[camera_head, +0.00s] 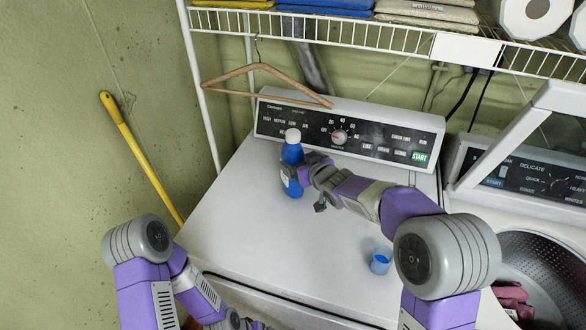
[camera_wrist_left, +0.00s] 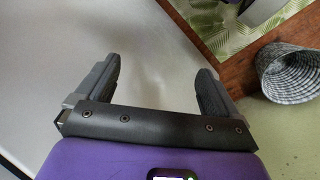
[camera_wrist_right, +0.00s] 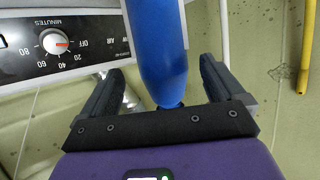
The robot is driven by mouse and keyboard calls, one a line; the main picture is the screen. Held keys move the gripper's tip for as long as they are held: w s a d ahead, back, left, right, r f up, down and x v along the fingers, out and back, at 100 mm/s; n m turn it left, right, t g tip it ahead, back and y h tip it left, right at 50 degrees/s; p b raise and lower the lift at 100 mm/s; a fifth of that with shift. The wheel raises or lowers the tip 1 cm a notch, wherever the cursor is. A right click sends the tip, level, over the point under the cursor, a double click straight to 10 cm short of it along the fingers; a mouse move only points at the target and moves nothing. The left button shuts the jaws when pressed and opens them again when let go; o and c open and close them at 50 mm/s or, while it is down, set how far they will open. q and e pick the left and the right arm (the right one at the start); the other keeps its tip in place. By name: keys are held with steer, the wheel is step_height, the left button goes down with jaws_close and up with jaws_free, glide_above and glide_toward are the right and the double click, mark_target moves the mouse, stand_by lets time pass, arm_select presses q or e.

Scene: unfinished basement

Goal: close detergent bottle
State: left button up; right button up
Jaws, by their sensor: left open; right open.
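The blue detergent bottle (camera_head: 292,157) stands upright on the white machine top, with a white top (camera_head: 293,135) at its upper end. I cannot tell whether that top is fully closed. My right gripper (camera_head: 293,178) is at the bottle's lower half. In the right wrist view the blue bottle (camera_wrist_right: 158,45) lies between the open fingers of that gripper (camera_wrist_right: 165,95), with gaps on both sides. My left gripper (camera_wrist_left: 160,85) is open and empty, low in front of the machine; its fingers are not clear in the head view.
A small blue cup (camera_head: 381,262) stands near the machine's front right. The control panel (camera_head: 345,134) is behind the bottle, with a wooden hanger (camera_head: 265,72) above it. A wire shelf (camera_head: 340,36) hangs overhead. The machine top's left side is clear. A round basket (camera_wrist_left: 289,75) shows in the left wrist view.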

mark_target(293, 131)
steer(key=shift+x, duration=2.65)
steer(key=shift+s+a, duration=0.1)
steer(key=shift+s, duration=0.05)
steer(key=c, duration=1.3)
steer(key=shift+c, duration=0.8)
step_height(293, 131, up, 10)
steer(key=p, duration=0.3)
steer(key=shift+r+p, duration=0.1)
steer(key=shift+p, duration=0.2)
